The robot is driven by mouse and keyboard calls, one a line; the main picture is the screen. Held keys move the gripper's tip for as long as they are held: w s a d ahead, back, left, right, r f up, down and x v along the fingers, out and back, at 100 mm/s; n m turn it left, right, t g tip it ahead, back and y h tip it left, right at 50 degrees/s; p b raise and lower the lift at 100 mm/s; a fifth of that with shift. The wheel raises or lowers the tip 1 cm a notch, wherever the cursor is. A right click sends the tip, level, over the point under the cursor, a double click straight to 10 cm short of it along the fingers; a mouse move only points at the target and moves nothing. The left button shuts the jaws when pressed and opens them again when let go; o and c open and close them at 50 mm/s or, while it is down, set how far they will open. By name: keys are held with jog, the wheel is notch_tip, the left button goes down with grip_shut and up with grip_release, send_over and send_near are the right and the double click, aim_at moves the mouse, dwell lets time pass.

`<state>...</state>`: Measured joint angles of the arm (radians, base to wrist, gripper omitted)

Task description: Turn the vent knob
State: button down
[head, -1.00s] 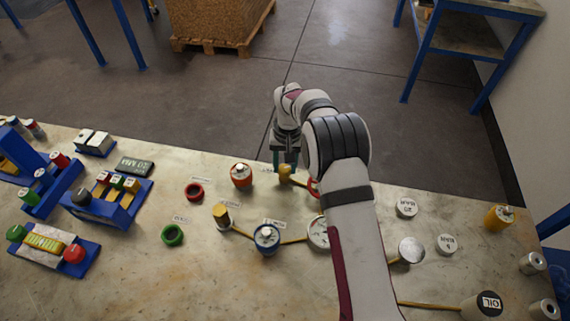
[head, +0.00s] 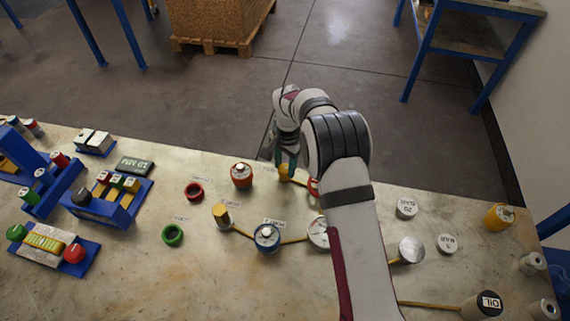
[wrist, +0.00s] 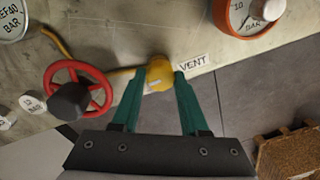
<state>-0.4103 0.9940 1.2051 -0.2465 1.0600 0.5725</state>
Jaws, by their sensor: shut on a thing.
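The vent knob is a yellow knob (wrist: 159,74) beside the label "VENT" (wrist: 192,63) in the wrist view. It also shows in the head view (head: 284,172), partly hidden by my gripper. My gripper (wrist: 158,78) has its two green fingers on either side of the knob and is shut on it. In the head view my gripper (head: 286,160) reaches down to the knob at the far edge of the table.
A red handwheel (wrist: 78,90) stands close left of the knob in the wrist view. An orange-rimmed gauge (wrist: 250,14) is at its upper right.

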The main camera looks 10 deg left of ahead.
aim_at(287, 169)
dwell(0.5)
jog(key=shift+c, duration=2.1)
grip_release()
notch_tip(287, 169, up, 16)
jog(key=shift+s+d, duration=0.15)
jog(key=shift+d, duration=0.2)
jog(key=shift+f, duration=0.1)
